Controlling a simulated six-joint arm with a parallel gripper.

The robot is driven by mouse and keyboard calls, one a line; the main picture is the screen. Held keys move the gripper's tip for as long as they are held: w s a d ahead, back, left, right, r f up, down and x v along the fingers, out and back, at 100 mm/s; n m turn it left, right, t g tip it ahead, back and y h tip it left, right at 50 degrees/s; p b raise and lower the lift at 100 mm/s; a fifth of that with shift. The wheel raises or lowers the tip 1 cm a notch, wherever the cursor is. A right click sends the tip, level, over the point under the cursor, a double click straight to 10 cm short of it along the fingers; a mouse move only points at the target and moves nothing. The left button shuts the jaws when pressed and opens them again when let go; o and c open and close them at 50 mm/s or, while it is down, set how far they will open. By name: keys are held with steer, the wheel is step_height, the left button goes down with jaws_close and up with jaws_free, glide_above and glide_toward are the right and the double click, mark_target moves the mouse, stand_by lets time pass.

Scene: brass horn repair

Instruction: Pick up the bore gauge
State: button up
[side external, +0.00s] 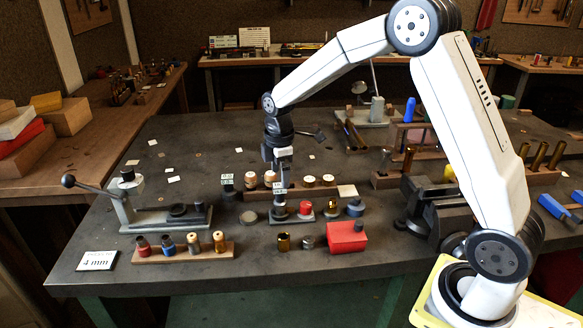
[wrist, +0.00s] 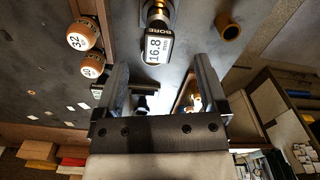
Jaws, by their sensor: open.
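In the side external view my gripper (side external: 282,180) points down over the middle of the bench. The gauge's small display (side external: 278,188) shows there at my fingertips, above a grey stand (side external: 291,217). My fingers partly hide the gauge there, and I cannot tell whether they touch it.
A red block (side external: 346,237) and small brass parts sit in front of the stand. A lever press (side external: 150,205) stands left, a vise (side external: 430,212) right.

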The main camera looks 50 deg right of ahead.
mark_target(280, 196)
steer(key=shift+w+f, duration=0.2)
steer(key=shift+f, duration=3.75)
jaws_close()
